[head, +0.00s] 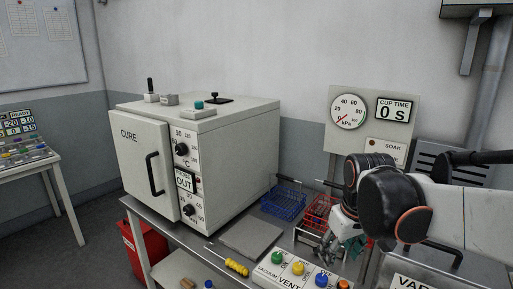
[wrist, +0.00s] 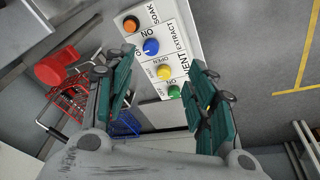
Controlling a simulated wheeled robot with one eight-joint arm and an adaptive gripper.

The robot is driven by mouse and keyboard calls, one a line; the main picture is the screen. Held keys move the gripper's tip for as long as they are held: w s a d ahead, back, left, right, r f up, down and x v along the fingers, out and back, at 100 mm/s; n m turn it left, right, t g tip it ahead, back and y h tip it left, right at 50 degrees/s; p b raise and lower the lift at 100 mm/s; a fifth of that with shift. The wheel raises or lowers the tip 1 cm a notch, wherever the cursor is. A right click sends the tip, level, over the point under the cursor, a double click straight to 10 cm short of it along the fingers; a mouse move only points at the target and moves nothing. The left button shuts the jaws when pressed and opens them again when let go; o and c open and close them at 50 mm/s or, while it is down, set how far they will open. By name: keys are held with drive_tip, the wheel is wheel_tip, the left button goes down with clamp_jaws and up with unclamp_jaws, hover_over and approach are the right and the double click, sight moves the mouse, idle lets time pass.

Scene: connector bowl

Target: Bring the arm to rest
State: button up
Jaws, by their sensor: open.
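My gripper (head: 345,246) hangs at the right of the bench in the head view, at the end of my arm, which reaches in from the right. It points down beside the vacuum button panel (head: 298,270). In the wrist view my gripper (wrist: 160,92) shows two green-padded fingers set wide apart with nothing between them. The button panel (wrist: 172,55) lies beyond the fingers, with orange, blue, yellow and green buttons. I cannot tell how high the fingertips are above the bench.
A red wire basket (head: 318,212) stands close behind my gripper, with a blue wire basket (head: 284,203) to its left. The CURE oven (head: 190,150) fills the bench's left. A gauge board (head: 349,110) stands behind my arm. A yellow-handled tool (head: 236,267) lies at the front edge.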

drive_tip(key=s+m+t, duration=0.3)
drive_tip(key=s+t, duration=0.1)
drive_tip(key=s, duration=1)
drive_tip(key=shift+f+m, duration=0.15)
drive_tip(key=shift+m, duration=0.15)
